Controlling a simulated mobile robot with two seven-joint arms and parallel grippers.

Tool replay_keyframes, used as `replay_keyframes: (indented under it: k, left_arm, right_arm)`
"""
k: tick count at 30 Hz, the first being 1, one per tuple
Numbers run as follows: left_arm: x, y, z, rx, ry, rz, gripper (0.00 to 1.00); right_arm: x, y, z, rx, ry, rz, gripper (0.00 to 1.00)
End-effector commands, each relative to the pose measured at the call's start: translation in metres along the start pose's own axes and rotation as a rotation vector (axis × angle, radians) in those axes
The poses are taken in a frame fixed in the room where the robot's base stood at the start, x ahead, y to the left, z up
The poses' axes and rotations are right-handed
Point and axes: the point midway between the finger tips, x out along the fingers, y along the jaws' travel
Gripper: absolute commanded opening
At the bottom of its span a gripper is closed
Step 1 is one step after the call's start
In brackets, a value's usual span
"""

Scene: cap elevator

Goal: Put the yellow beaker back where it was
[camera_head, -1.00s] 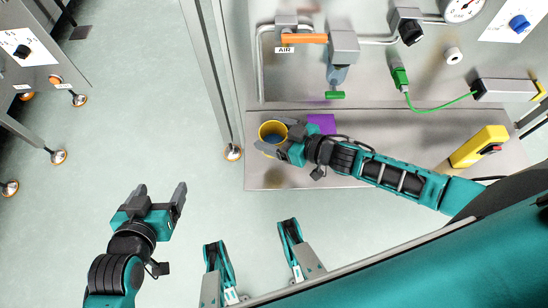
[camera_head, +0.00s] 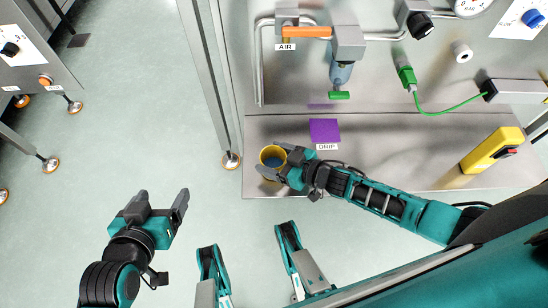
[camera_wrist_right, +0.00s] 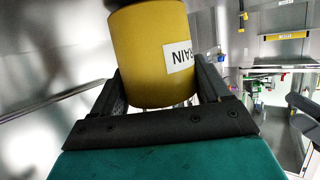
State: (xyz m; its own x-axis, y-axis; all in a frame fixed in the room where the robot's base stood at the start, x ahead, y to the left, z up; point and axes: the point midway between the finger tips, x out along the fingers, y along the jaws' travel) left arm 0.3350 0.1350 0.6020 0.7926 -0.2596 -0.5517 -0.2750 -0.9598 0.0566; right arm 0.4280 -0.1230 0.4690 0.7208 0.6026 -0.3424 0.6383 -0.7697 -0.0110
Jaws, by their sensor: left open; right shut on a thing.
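The yellow beaker (camera_head: 272,157) is in my right gripper (camera_head: 276,161), whose fingers lie on either side of it, above the left part of the steel ledge (camera_head: 400,175). Its opening faces the head camera and its inside looks bluish. In the right wrist view the beaker (camera_wrist_right: 150,50) is between the fingers, with a white label ending in "RAIN" upside down. Whether its base touches the ledge I cannot tell. A purple square (camera_head: 325,130) labelled "DRIP" lies bare to the right of the beaker. My left gripper (camera_head: 162,200) is open and empty over the floor.
A blue-grey fitting (camera_head: 341,73) with a green end (camera_head: 339,95) hangs behind the purple square, below an orange handle (camera_head: 307,31). A yellow box (camera_head: 492,150) stands at the ledge's right. A metal post (camera_head: 210,80) rises at its left.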

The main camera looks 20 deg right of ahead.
Motion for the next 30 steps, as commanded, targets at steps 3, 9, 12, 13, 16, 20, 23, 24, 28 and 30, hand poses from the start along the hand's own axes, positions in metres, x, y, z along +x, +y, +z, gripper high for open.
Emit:
replay_keyframes:
  k: [3,9,12,13,16,20,23,24,28,30]
  left_arm:
    - [0.002,0.0,0.003,0.0,0.0,0.0,0.81]
    - [0.002,-0.001,0.003,0.0,-0.002,-0.001,0.81]
    - [0.002,-0.001,0.003,0.001,-0.002,-0.002,0.81]
    - [0.002,-0.002,0.003,0.0,-0.002,-0.003,0.81]
    - [0.002,-0.003,0.003,0.001,-0.002,-0.005,0.81]
    - [0.0,-0.003,0.0,0.001,-0.001,-0.006,0.81]
    - [-0.003,-0.003,-0.005,0.001,0.006,-0.009,0.81]
    - [-0.004,-0.004,-0.008,0.001,0.009,-0.01,0.81]
    - [-0.009,-0.006,-0.013,0.003,0.01,-0.017,0.81]
    - [-0.01,-0.007,-0.013,0.005,0.007,-0.022,0.81]
  right_arm:
    - [0.002,0.0,0.004,0.0,0.0,0.0,0.42]
    - [0.001,0.0,0.003,0.0,0.0,0.0,0.94]
    - [0.001,0.0,0.003,0.0,0.0,0.0,1.0]
    - [0.001,0.0,0.003,0.0,0.0,0.0,1.0]
    - [0.001,0.0,0.003,0.0,0.0,0.0,1.0]
    - [0.0,0.0,-0.001,0.0,0.0,0.0,1.0]
    - [-0.011,0.0,-0.001,0.0,-0.004,0.001,1.0]
    - [-0.018,0.0,-0.001,0.001,-0.005,0.0,1.0]
    - [-0.047,0.0,-0.002,0.002,-0.006,0.0,1.0]
    - [-0.063,0.0,-0.003,0.001,-0.005,0.0,1.0]
